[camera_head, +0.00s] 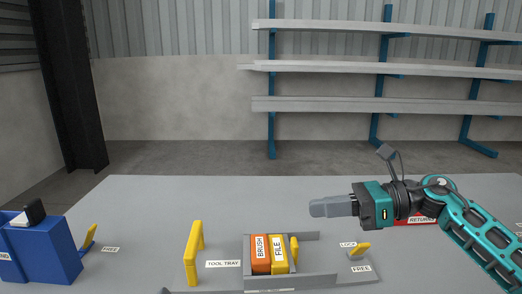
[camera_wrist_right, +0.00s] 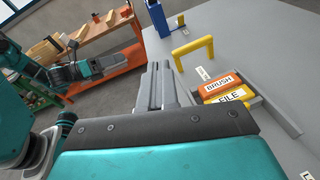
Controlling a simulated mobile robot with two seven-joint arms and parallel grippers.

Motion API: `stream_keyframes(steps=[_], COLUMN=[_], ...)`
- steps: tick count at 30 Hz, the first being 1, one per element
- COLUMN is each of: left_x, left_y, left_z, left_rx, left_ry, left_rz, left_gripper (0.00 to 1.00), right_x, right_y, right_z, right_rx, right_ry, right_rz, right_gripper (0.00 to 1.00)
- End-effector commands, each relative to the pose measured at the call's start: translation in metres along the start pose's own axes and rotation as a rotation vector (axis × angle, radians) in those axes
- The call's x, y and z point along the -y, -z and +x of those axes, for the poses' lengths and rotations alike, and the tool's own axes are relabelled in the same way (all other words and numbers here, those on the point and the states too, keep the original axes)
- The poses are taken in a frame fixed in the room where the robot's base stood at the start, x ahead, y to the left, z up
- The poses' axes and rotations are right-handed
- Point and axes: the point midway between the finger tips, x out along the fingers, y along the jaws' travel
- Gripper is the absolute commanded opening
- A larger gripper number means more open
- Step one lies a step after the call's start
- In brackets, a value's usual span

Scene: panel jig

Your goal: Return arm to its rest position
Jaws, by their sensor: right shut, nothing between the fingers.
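My right gripper (camera_head: 318,208) is shut and empty. It points left above the grey table, behind and to the right of the tool tray. In the right wrist view its two fingers (camera_wrist_right: 160,85) lie together with nothing between them. The right arm comes in from the right edge of the head view. The left arm is not seen in the head view.
On the table (camera_head: 140,210), a grey tray (camera_head: 319,281) holds an orange BRUSH block (camera_head: 261,266) and a yellow FILE block (camera_head: 279,266). A yellow handle (camera_head: 192,255) stands left of it. A blue box (camera_head: 50,250) is far left. A red RETURNS area (camera_head: 420,220) lies beneath my right arm.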

Motion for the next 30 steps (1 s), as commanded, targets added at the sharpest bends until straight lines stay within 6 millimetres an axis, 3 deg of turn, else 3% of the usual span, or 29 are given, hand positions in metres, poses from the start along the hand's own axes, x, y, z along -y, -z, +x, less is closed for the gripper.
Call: stream_keyframes(steps=[3, 6, 10, 14, 17, 23, 26, 30], left_x=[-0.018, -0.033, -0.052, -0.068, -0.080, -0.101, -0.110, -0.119], left_y=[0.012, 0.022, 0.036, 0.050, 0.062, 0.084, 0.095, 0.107], left_z=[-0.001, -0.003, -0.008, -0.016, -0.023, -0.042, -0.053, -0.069], left_rx=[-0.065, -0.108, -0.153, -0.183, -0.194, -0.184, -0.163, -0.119], left_ry=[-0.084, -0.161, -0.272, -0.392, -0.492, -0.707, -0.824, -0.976], left_rz=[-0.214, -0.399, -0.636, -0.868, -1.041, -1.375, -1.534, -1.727], left_gripper=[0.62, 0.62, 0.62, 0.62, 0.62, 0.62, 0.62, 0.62], right_x=[-0.008, -0.008, -0.002, 0.007, 0.012, -0.001, -0.024, -0.071], right_y=[-0.013, -0.022, -0.022, -0.002, 0.027, 0.114, 0.166, 0.229], right_z=[0.025, 0.030, 0.023, 0.004, -0.013, -0.046, -0.059, -0.070], right_rx=[0.252, 0.461, 0.723, 0.968, 1.144, 1.462, 1.601, 1.756], right_ry=[0.046, 0.099, 0.172, 0.258, 0.338, 0.544, 0.678, 0.890], right_rz=[0.193, 0.389, 0.678, 0.997, 1.254, 1.779, 2.040, 2.351], right_gripper=[0.00, 0.00, 0.00, 0.00, 0.00, 0.00, 0.00, 0.00])
